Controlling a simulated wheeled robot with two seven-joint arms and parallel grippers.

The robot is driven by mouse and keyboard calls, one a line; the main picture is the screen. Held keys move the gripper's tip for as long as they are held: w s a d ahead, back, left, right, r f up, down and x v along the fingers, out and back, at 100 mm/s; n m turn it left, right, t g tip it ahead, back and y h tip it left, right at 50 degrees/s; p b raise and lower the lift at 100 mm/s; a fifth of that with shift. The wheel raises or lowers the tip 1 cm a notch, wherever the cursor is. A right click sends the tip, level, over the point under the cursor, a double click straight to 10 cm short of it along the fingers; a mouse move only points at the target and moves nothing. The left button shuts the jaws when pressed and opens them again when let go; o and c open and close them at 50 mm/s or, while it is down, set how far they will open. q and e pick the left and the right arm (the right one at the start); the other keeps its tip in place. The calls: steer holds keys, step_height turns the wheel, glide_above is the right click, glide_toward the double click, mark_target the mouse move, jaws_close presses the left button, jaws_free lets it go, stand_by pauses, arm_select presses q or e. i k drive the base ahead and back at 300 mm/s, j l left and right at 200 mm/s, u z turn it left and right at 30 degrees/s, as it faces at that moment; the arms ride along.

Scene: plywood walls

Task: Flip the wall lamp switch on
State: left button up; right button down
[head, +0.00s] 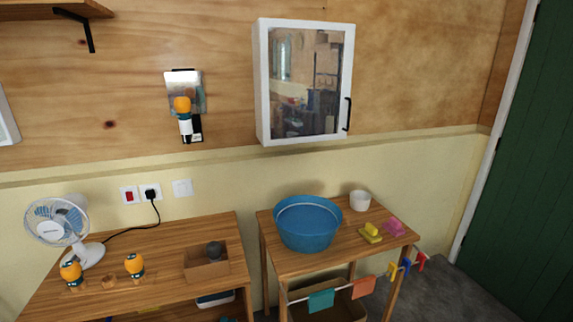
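A wall lamp (184,90) hangs on the plywood wall at upper left, with a shiny metal plate and an orange and white bulb-like part on a dark bracket. Below it, a row of wall plates runs above the left table: a white plate with a red switch (129,196), a socket (150,192) with a black plug in it, and a plain white plate (182,188). I cannot tell which plate belongs to the lamp, or which way the red switch is set. The lamp shows no clear glow. Neither of my grippers is in view.
The left wooden table (165,243) holds a fan (60,224), two orange bulb-like objects (134,264) and a small box (207,265). The right table (293,260) holds a blue basin (308,222) and a white cup (360,200). A mirrored cabinet (262,85) hangs above.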

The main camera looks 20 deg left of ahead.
mark_target(181, 187)
steer(key=u, duration=1.35)
